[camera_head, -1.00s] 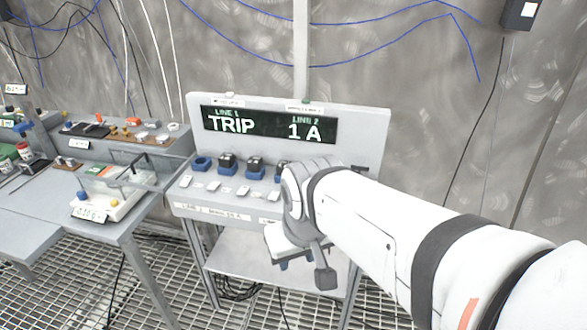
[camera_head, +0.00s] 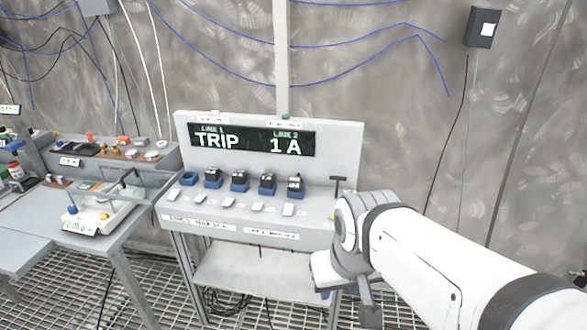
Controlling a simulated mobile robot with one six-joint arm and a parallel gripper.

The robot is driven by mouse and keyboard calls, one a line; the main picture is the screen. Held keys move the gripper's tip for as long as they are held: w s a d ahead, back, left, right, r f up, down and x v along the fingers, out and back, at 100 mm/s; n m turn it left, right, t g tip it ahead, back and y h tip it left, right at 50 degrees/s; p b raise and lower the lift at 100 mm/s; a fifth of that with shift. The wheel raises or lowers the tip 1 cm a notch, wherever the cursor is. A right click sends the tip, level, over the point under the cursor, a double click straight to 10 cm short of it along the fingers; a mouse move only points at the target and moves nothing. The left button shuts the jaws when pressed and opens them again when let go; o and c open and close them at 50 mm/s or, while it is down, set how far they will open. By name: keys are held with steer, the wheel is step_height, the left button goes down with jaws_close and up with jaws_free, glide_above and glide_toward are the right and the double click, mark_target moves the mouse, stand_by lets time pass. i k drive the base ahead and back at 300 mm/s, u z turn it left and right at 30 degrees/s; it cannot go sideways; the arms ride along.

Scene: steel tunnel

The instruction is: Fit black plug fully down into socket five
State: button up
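A row of blue sockets stands on the grey panel's ledge. The leftmost socket (camera_head: 189,178) looks empty. Black plugs sit in the second, third and fourth from the left, such as this black plug (camera_head: 213,174). The fifth socket (camera_head: 295,192) holds a dark plug (camera_head: 295,180) with a pale mark on top; I cannot tell how deep it sits. My gripper (camera_head: 340,291) is at the right, in front of the ledge and low in the picture, apart from the sockets. My wrist hides most of its fingers, so its opening and any held thing are unclear.
The display (camera_head: 252,140) reads TRIP for line 1 and 1 A for line 2. A dark T-shaped handle (camera_head: 338,184) stands at the ledge's right. White tags lie before the sockets. A side table (camera_head: 105,250) with a clear-sided scale is at the left.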

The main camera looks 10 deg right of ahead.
mark_target(296, 193)
steer(key=i, duration=1)
steer(key=z, duration=0.1)
